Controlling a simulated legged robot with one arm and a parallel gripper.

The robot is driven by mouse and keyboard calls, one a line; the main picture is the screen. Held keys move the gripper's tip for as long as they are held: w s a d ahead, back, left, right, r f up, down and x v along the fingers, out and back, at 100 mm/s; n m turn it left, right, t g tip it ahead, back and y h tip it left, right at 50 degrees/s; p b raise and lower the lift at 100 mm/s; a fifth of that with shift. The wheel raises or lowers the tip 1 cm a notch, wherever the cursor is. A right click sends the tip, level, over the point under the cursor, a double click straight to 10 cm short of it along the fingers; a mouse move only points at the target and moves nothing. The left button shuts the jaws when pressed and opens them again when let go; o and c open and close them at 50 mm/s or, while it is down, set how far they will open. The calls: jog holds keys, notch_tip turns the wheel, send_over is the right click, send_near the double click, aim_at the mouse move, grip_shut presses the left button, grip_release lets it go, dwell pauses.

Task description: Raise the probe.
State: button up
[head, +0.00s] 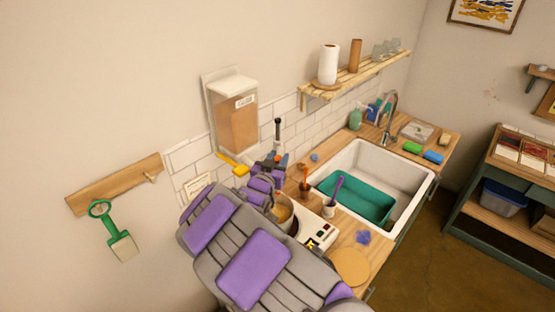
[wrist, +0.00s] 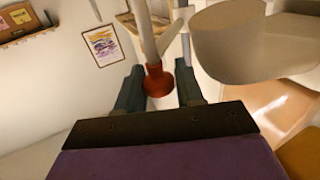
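What looks like the probe is an upright rod with a dark top (head: 277,130) in the head view, rising at my gripper (head: 279,160). In the wrist view a grey rod runs down to a flared red-brown collar (wrist: 158,80), which I take to be part of the probe. My gripper's two dark blue-grey fingers (wrist: 160,85) stand on either side of the collar, very close to it. Whether they press on it is unclear. A pot (head: 284,214) with yellowish contents stands below my gripper, partly hidden by my arm. The probe's lower end is hidden.
A white appliance with buttons (head: 319,234) stands beside the pot. A cup with a purple-handled tool (head: 328,210) stands near the sink (head: 357,158), which holds a teal tub (head: 362,199). A dispenser (head: 234,115) hangs on the wall behind. A shelf (head: 355,78) is above right.

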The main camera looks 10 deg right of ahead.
grip_shut()
jog(key=shift+r, duration=0.15)
notch_tip(320, 180, up, 7)
jog(key=p, duration=0.3)
jog(key=shift+a+r+p, duration=0.1)
jog(key=shift+r+p, duration=0.1)
jog(key=shift+p, duration=0.1)
jog(key=shift+w, duration=0.1)
jog(key=shift+o, duration=1.2)
grip_release()
jog(key=shift+o, duration=0.9)
jog(key=shift+f, duration=0.1)
jog(key=v, duration=1.7)
jog(key=shift+s, duration=0.25)
